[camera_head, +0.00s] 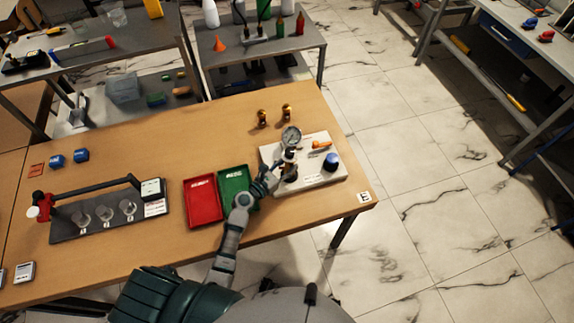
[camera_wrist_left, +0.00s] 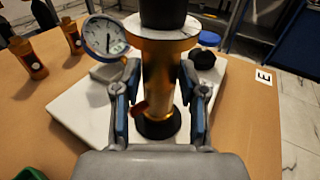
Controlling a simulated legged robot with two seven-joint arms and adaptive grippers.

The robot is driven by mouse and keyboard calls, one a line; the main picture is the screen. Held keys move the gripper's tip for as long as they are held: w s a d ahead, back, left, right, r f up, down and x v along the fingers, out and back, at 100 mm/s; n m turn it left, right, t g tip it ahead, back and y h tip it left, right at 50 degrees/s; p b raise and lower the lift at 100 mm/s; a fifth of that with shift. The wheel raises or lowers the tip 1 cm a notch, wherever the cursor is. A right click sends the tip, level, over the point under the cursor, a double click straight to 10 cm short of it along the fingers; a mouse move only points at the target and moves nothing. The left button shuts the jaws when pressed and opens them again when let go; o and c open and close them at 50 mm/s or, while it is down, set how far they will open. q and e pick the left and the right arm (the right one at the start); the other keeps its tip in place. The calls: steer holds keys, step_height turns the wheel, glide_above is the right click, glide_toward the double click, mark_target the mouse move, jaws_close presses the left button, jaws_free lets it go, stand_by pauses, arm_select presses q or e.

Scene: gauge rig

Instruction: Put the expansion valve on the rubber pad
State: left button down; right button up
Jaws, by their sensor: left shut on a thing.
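My left gripper (camera_head: 277,172) is over the white base plate (camera_head: 318,178) of the gauge rig. In the wrist view its fingers (camera_wrist_left: 160,108) are shut on a brass cylinder (camera_wrist_left: 160,75) with a dark top, which looks to be the expansion valve. The cylinder stands roughly upright. A black round piece (camera_wrist_left: 158,128), perhaps the rubber pad, shows at its lower end on the plate; I cannot tell whether the two touch. A dial gauge (camera_head: 291,136) is close beside it, also seen in the wrist view (camera_wrist_left: 105,37). My right gripper is not in view.
Two brass fittings (camera_head: 262,118) (camera_head: 286,112) stand behind the plate. An orange handle (camera_head: 321,145) and a blue cap (camera_head: 331,161) are on the plate's right. Red (camera_head: 202,202) and green (camera_head: 232,182) trays lie left of it. A black rack (camera_head: 105,215) with glass cups is farther left.

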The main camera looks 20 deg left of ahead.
arm_select(q)
steer(key=shift+f+b, duration=0.35)
steer(key=shift+f, duration=0.1)
steer(key=c, duration=0.6)
jaws_free()
steer(key=shift+o, duration=0.2)
